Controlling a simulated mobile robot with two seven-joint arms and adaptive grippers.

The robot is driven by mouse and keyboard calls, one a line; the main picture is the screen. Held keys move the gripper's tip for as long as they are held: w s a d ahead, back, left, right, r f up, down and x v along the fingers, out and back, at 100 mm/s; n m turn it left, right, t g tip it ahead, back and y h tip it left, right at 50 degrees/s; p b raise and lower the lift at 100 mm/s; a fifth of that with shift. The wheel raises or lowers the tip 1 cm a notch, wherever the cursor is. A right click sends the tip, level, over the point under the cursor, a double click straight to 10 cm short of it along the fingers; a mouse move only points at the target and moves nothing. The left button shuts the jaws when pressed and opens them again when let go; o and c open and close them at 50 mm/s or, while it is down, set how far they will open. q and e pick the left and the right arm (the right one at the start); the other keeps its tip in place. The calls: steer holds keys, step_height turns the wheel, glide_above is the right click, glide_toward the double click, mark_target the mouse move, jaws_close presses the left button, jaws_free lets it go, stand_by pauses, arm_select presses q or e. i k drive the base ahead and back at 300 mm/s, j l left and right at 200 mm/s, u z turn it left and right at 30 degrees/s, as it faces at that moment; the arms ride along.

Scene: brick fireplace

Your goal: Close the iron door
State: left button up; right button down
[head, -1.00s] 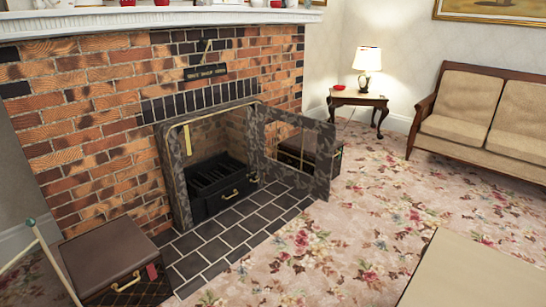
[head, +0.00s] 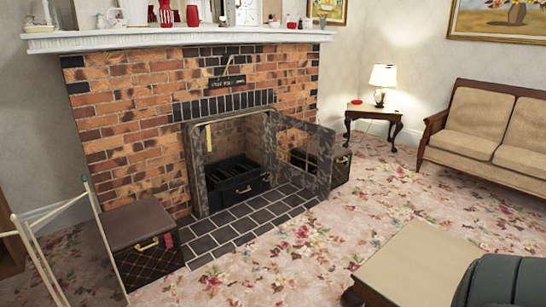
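The iron door (head: 304,157) is a mottled dark grey framed panel with a see-through window. It is hinged at the right side of the firebox frame (head: 199,178) and stands open, swung out to the right over the tiled hearth. The firebox opening is uncovered, and a black grate box (head: 236,182) with a brass handle sits inside it. Neither of my grippers is in the head view, and nothing touches the door.
A brown trunk (head: 144,247) stands left of the tiled hearth (head: 235,229), with a pale rack (head: 58,245) beside it. Another case (head: 342,170) is behind the door. A low table (head: 415,262) and dark chair (head: 500,282) are front right. Carpet (head: 300,254) before the hearth is clear.

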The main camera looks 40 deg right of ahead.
mark_target(296, 142)
steer(key=k+u, duration=0.4)
steer(key=k+j+u, duration=0.1)
steer(key=k+u, duration=0.7)
steer(key=k, duration=0.2)
steer(key=k+j+u, duration=0.1)
steer(key=k+u, duration=0.25)
steer(key=k, duration=0.25)
steer(key=k+l+u, duration=0.1)
steer(key=k+u, duration=0.15)
steer(key=k, duration=0.25)
steer(key=k+u, duration=0.3)
steer(key=k, duration=0.25)
steer(key=k+j+u, duration=0.1)
steer(key=k+u, duration=0.25)
steer(key=k, duration=0.7)
steer(key=k+u, duration=0.45)
steer(key=k+j+u, duration=0.3)
steer(key=k+u, duration=0.15)
steer(key=k+l+u, duration=0.15)
steer(key=k+u, duration=0.95)
steer(key=k, duration=0.3)
steer(key=k+j+u, duration=0.1)
steer(key=k+u, duration=0.2)
steer(key=k, duration=0.3)
steer(key=k+u, duration=0.45)
steer(key=k+j+u, duration=0.15)
steer(key=k+u, duration=0.25)
steer(key=k, duration=0.1)
